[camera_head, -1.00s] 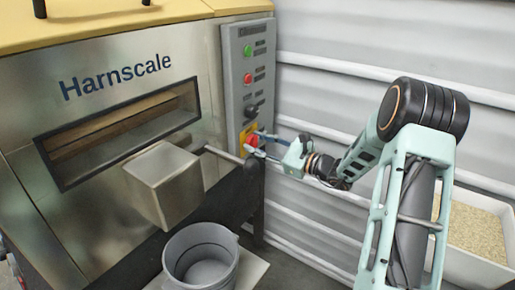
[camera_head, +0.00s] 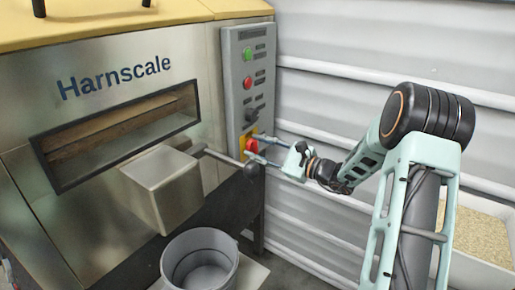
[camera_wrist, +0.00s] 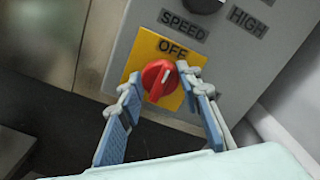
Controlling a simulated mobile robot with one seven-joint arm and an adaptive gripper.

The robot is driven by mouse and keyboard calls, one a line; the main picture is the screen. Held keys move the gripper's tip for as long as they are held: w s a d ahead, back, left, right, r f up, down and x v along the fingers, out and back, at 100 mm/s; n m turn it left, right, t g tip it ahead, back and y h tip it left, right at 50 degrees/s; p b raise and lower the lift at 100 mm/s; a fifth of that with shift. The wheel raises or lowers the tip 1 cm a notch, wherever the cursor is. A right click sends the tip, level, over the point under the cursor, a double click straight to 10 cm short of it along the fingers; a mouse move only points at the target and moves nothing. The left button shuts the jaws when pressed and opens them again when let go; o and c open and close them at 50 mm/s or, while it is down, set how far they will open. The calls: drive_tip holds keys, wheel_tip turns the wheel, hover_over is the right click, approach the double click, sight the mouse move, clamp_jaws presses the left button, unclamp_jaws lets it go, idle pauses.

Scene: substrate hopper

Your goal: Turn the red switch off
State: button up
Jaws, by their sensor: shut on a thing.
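The red switch (camera_wrist: 159,81) is a round knob on a yellow plate (camera_wrist: 146,55) with the word OFF above it. A pale mark on the knob points up and slightly right in the wrist view. My gripper (camera_wrist: 158,84) has a finger on each side of the knob and is shut on it. In the head view the red switch (camera_head: 251,146) sits low on the grey control panel (camera_head: 232,72), and my gripper (camera_head: 257,147) reaches it from the right. The fingers hide part of the plate there.
A green button (camera_head: 248,52), a red button (camera_head: 247,82) and a black knob (camera_head: 252,114) sit above the switch. A metal bar with a dark end (camera_head: 251,170) juts out just below. A grey bucket (camera_head: 199,262) stands below; a bin of grain (camera_head: 482,238) is at right.

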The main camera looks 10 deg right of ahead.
drive_tip(key=o, duration=1.2)
drive_tip(key=shift+c, duration=0.2)
drive_tip(key=v, duration=1.2)
